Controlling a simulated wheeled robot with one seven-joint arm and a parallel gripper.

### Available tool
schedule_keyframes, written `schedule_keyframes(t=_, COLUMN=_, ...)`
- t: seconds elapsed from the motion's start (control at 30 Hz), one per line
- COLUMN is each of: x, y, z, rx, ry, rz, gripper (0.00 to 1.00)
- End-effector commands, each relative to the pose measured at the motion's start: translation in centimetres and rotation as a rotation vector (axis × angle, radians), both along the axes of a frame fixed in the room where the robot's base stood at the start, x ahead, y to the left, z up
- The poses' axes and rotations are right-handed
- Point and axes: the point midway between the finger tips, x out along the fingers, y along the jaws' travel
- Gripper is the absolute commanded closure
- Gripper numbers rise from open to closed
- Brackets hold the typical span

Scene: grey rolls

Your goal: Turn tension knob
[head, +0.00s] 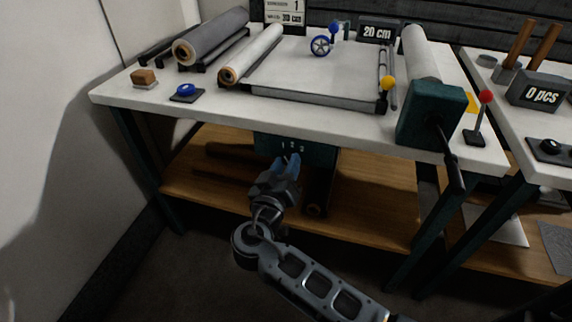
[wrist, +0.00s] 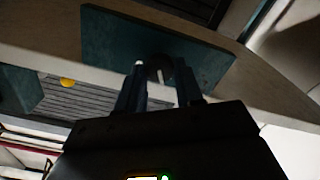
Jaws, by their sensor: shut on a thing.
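The teal panel (head: 318,156) hangs under the front edge of the white table, with small numerals along its top. In the wrist view the panel (wrist: 108,42) fills the upper middle. A dark round tension knob (wrist: 158,68) with a pale mark sits on it, between my fingers. My gripper (head: 287,163) reaches up to the panel from the front, its blue-grey fingers covering the knob in the head view. In the wrist view my gripper (wrist: 160,82) is shut on the knob, one finger on each side. The knob's exact setting is hard to read.
The white tabletop (head: 215,105) lies above, its front edge close over my gripper. A wooden shelf (head: 375,225) lies below, with a dark roll (head: 318,195) right of my gripper. A teal box with a crank (head: 430,115) stands at the table's right.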

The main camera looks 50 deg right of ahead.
Motion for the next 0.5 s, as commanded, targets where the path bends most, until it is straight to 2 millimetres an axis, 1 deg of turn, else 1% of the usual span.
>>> schedule_keyframes(t=0.2, x=0.05, y=0.04, z=0.02, rx=-0.05, ry=0.141, rz=0.0, gripper=0.95)
schedule_keyframes(t=0.5, x=0.08, y=0.06, z=-0.04, rx=-0.09, ry=0.248, rz=0.001, gripper=0.95)
